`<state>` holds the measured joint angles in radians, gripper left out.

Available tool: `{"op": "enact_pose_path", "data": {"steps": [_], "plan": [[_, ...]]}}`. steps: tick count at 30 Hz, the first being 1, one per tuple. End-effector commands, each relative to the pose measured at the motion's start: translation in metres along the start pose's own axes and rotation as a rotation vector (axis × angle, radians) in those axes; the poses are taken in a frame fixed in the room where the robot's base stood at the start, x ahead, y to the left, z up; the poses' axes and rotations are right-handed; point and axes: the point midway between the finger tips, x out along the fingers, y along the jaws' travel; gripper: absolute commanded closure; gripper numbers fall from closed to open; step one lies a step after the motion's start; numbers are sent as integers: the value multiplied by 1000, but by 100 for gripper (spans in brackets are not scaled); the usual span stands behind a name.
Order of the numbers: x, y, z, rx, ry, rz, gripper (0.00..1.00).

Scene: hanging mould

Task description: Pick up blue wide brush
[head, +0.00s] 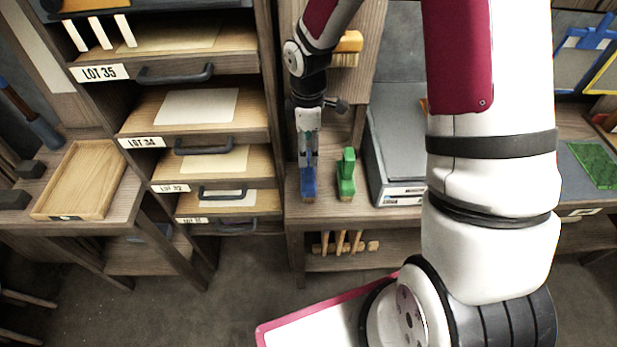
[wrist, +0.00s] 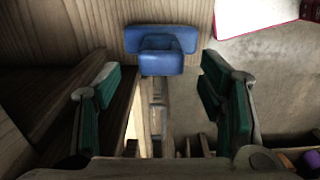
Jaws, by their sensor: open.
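The blue wide brush (head: 308,184) stands near the front edge of the wooden bench in the head view, directly below my gripper (head: 308,155). In the wrist view the blue brush (wrist: 161,48) shows as a wide block with a raised grip, centred past the fingertips. My gripper also shows in the wrist view (wrist: 160,95), its green-padded fingers spread on either side with empty space between them. The fingers look apart from the brush in that view. The exact gap in depth is hard to tell.
A green brush (head: 346,175) stands close to the right of the blue one. A grey case (head: 396,150) is farther right. Drawers with dark handles (head: 205,146) are at the left. Wooden-handled tools (head: 343,243) lie on the shelf below.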

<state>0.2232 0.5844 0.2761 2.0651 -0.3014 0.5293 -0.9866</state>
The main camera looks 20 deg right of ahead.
Motion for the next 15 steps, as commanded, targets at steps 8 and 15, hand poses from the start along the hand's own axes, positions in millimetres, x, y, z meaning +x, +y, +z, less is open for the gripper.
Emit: {"op": "enact_pose_path", "data": {"steps": [8, 15], "plan": [[33, -2, 1, 1, -1, -2, 37], [36, -1, 1, 1, 0, 1, 37]]}}
